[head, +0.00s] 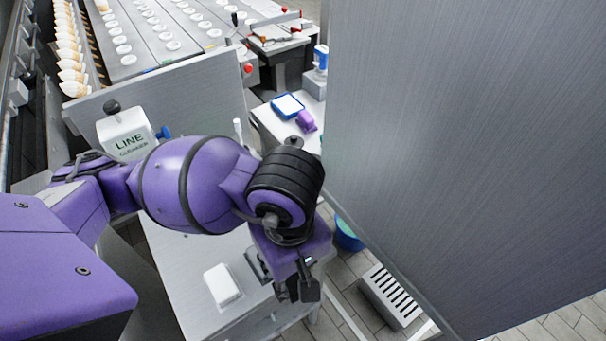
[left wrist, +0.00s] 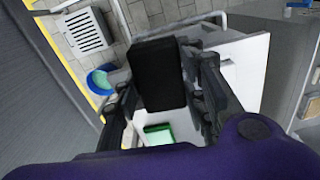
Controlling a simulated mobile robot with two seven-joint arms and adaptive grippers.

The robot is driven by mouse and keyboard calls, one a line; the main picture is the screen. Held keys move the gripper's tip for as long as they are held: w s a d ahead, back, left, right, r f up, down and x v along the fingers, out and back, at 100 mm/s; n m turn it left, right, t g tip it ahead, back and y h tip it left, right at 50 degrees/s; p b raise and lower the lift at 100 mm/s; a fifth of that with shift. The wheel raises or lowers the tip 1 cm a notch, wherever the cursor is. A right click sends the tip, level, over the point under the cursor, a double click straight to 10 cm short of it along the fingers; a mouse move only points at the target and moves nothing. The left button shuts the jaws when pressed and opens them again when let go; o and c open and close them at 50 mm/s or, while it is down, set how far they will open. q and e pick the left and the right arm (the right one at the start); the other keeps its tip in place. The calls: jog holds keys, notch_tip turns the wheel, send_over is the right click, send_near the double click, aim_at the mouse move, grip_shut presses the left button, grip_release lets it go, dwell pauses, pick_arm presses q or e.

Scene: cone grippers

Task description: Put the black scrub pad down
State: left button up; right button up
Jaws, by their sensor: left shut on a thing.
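The black scrub pad (left wrist: 158,75) is between the fingers of my left gripper (left wrist: 163,92) in the left wrist view. The gripper is shut on it. In the head view my left gripper (head: 297,288) hangs over the right front corner of a light worktable (head: 185,260). There the pad cannot be told apart from the dark fingers. In the wrist view the pad is above the tabletop edge; whether it touches anything cannot be told. A green pad (left wrist: 158,134) lies below it on the white surface. My right gripper is not in view.
A white block on a small tray (head: 222,284) lies on the worktable. A LINE CLEARANCE container (head: 127,137) stands behind. A large grey panel (head: 470,130) closes off the right. A blue bucket (head: 348,234) and a slotted grate (head: 391,295) are at floor level.

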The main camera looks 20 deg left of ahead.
pick_arm(q)
jog(key=shift+d+m, duration=0.2)
jog(key=shift+m, duration=0.5)
jog(key=shift+w+f+m, duration=0.15)
jog(key=shift+m, duration=0.65)
jog(key=w+a+r+m+p, duration=0.2)
jog(key=w+a+r+m, duration=0.4)
jog(key=w, duration=0.5)
notch_tip(320, 180, up, 3)
jog(key=shift+w+a+f+m, duration=0.15)
jog(key=shift+w+a+m, duration=0.2)
jog(key=shift+a, duration=0.55)
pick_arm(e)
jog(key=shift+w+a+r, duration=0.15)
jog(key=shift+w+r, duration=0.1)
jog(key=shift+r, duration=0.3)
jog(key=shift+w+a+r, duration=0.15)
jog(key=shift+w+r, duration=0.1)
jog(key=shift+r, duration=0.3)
pick_arm(q)
jog(key=shift+f, duration=0.1)
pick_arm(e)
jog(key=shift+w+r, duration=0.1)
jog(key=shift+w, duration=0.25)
